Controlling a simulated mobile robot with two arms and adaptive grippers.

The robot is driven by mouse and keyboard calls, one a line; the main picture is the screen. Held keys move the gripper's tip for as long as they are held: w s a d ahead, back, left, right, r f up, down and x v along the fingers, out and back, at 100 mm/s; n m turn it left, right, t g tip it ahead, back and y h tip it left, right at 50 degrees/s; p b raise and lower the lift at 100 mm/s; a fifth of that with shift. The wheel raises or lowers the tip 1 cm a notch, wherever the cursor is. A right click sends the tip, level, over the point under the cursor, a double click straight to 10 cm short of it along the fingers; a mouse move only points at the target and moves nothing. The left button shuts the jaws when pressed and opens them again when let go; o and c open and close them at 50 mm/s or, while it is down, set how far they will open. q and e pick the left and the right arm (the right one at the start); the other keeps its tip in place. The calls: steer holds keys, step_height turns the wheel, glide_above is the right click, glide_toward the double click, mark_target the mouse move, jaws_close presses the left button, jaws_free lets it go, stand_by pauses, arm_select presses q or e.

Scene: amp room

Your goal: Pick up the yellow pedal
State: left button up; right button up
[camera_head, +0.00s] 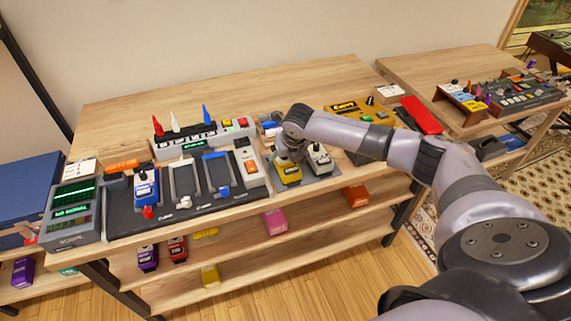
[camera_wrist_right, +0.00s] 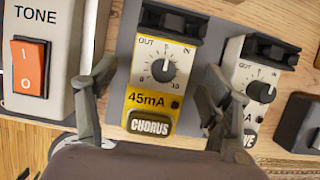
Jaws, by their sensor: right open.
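A yellow pedal (camera_head: 288,172) stands on the wooden table near its front edge. In the right wrist view the yellow pedal (camera_wrist_right: 140,98) shows a black knob, "45mA" and a "CHORUS" label. My right gripper (camera_head: 287,153) is right above it in the head view and hides part of its back. In the right wrist view my right gripper (camera_wrist_right: 157,105) is open, with one finger on each side of the pedal. Whether the fingers touch it I cannot tell. My left gripper is not in view.
A white pedal (camera_head: 319,158) stands close on the right, near one finger. A TONE box (camera_wrist_right: 38,55) with an orange switch is close on the left. A black pedal board (camera_head: 130,222) lies further left. More yellow pedals, one at the front (camera_head: 210,275), lie on the lower shelf.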

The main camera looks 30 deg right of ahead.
steer(key=shift+c, duration=0.2)
steer(key=shift+r, duration=0.15)
steer(key=c, duration=1.6)
